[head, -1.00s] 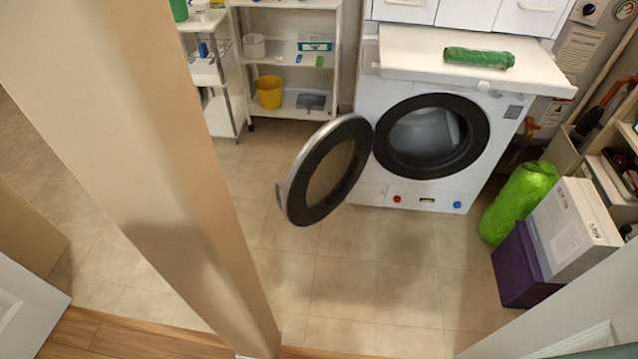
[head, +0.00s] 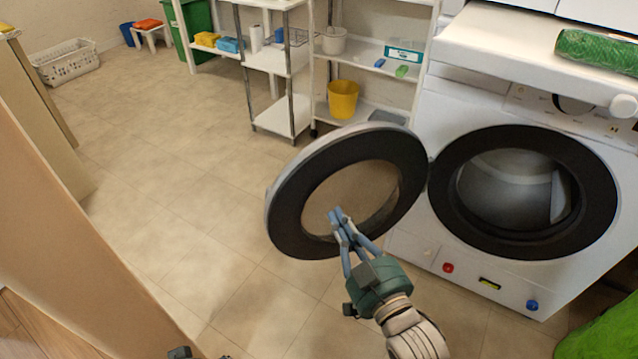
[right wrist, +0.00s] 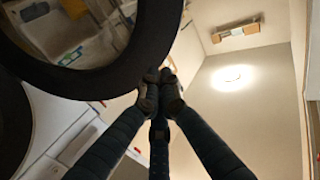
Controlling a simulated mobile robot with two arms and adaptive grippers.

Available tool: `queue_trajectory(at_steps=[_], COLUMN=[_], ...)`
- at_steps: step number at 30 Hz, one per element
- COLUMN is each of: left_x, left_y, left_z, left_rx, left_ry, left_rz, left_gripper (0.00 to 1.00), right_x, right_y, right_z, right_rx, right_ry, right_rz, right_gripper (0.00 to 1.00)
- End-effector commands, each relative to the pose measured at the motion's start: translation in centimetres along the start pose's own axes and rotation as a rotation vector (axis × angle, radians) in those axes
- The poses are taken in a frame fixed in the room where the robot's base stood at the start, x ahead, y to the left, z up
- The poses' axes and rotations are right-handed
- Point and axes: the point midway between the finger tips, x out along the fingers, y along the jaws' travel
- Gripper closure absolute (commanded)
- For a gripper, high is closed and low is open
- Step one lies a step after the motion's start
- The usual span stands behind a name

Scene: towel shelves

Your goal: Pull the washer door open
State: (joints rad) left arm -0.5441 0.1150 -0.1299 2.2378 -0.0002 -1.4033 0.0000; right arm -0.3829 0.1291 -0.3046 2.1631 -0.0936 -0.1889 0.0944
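The washer (head: 410,235) stands at the right in the head view, with its dark-ringed round opening uncovered. Its round door (head: 292,205), a dark ring with a silver rim, stands swung open to the left of the opening. My right gripper (head: 338,216) is in front of the door's lower part in the head view, its fingers together with nothing seen between them. In the right wrist view the fingertips (right wrist: 160,76) meet close to the door's dark ring (right wrist: 125,72); I cannot tell whether they touch it. Small dark parts at the head view's bottom edge may be my left gripper.
White shelves (head: 325,100) with a yellow bucket (head: 343,99) stand behind the door. A green roll (head: 598,48) lies on the washer's top. A tan post (head: 75,240) rises at the left. The tiled floor (head: 190,190) left of the door is clear.

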Motion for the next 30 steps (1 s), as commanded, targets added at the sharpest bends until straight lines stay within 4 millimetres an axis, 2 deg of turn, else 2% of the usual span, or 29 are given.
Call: queue_trajectory(at_steps=[5,14,18,24,30], left_x=[-1.3,-5.0,-5.4,-5.1,-5.1], left_y=[-0.1,-0.2,-0.2,-0.2,-0.2], left_z=[-0.2,-0.4,-0.2,-0.1,-0.1], left_rx=[-0.001,-0.003,-0.003,-0.003,-0.003], left_ry=[0.01,0.029,0.03,0.029,0.029], left_rz=[-0.001,-0.004,-0.005,-0.005,-0.005], left_gripper=[0.37,0.37,0.37,0.37,0.37], right_x=[3.0,9.4,11.6,13.2,13.4], right_y=[0.1,0.0,0.0,0.0,0.0], right_z=[-0.1,0.0,0.0,0.0,0.0], right_rx=[0.0,0.0,-0.001,0.0,0.0], right_ry=[0.004,0.003,0.001,0.0,-0.001], right_rz=[0.001,0.0,0.0,0.001,0.001], right_gripper=[1.0,1.0,1.0,1.0,1.0])
